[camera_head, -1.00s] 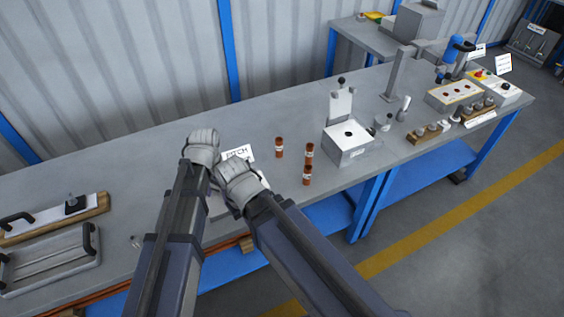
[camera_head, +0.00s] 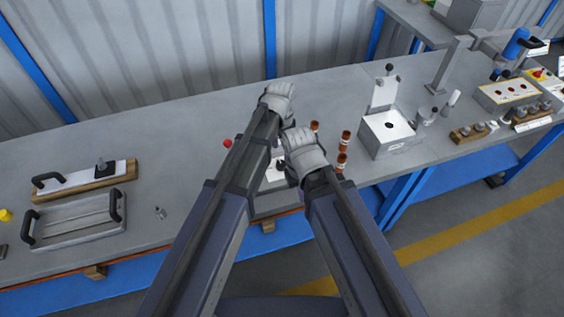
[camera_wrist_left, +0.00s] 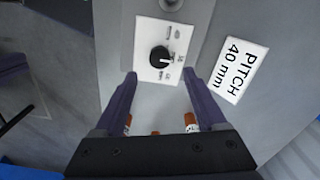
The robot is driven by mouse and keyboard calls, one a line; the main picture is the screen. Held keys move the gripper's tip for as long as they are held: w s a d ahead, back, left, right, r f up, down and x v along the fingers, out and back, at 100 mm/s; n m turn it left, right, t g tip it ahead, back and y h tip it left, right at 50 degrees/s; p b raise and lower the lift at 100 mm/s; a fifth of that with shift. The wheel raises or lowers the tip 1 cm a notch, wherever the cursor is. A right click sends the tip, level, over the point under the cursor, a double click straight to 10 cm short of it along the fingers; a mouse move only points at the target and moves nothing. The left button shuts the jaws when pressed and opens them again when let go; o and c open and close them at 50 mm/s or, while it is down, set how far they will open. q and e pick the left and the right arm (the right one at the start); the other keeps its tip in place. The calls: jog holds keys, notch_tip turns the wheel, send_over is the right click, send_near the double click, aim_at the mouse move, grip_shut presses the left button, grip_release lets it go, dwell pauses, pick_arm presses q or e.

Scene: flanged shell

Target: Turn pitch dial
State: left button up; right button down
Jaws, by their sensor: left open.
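The pitch dial (camera_wrist_left: 160,57) is a black round knob with a pointer on a white marked plate (camera_wrist_left: 145,72), seen in the left wrist view. A white sign (camera_wrist_left: 239,69) beside it reads "PITCH 40 mm". My left gripper (camera_wrist_left: 159,80) is open, its two dark fingers apart on either side of the plate's lower edge, with nothing between them. In the head view my left arm's wrist (camera_head: 278,98) hides most of the dial's place. Part of the white plate (camera_head: 273,172) shows between my arms. My right arm's wrist (camera_head: 303,152) is close by; its fingers are hidden.
A white box with a lever (camera_head: 388,132) stands farther right. A red knob (camera_head: 227,143) shows left of my left arm. The bench between is mostly clear.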

aim_at(281, 163)
pick_arm(q)
notch_tip(281, 163, down, 6)
jog(key=b, duration=0.5)
jog(key=shift+f+b, duration=0.15)
jog(key=shift+b, duration=0.15)
grip_shut()
